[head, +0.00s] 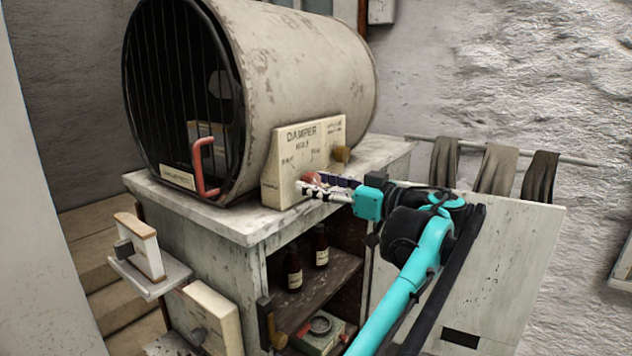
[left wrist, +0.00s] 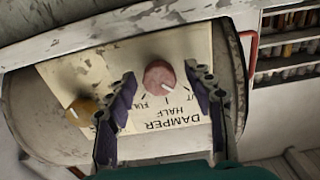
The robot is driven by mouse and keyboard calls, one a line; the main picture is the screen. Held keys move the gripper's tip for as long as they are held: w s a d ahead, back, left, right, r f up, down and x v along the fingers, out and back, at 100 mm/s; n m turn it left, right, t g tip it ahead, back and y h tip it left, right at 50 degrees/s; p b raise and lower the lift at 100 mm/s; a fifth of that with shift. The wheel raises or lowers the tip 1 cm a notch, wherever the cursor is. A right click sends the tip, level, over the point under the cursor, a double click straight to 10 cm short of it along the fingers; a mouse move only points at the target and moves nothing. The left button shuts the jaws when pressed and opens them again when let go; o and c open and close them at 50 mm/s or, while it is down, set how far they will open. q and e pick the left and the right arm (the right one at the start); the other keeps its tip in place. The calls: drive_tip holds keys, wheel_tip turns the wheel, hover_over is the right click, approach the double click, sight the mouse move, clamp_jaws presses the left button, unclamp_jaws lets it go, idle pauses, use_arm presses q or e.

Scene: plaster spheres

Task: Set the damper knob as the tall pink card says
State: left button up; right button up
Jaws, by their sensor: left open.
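The cream damper panel (head: 284,165) stands on the cabinet top against the drum, lettered DAMPER, with HALF below. Its round pinkish-red knob (head: 312,178) shows fully in the left wrist view (left wrist: 158,75), where the lettering is upside down. A white pointer line on the knob points to the lower right there; I cannot tell exactly which mark it meets. My left gripper (head: 310,186) is open, its two fingers either side of the knob in the left wrist view (left wrist: 160,72); contact is unclear. I see no tall pink card. My right gripper is out of view.
A second, ochre knob (head: 341,154) sits beside the red one on the panel. The drum's barred front has a red handle (head: 205,168). Bottles (head: 294,268) stand in the open cabinet below. Grey cloths (head: 497,168) hang on a rail at right.

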use_arm(q)
drive_tip(key=shift+w+a, duration=0.1)
drive_tip(key=shift+d, duration=0.25)
drive_tip(key=shift+a, duration=0.1)
drive_tip(key=c, duration=1.2)
drive_tip(key=shift+o, duration=0.2)
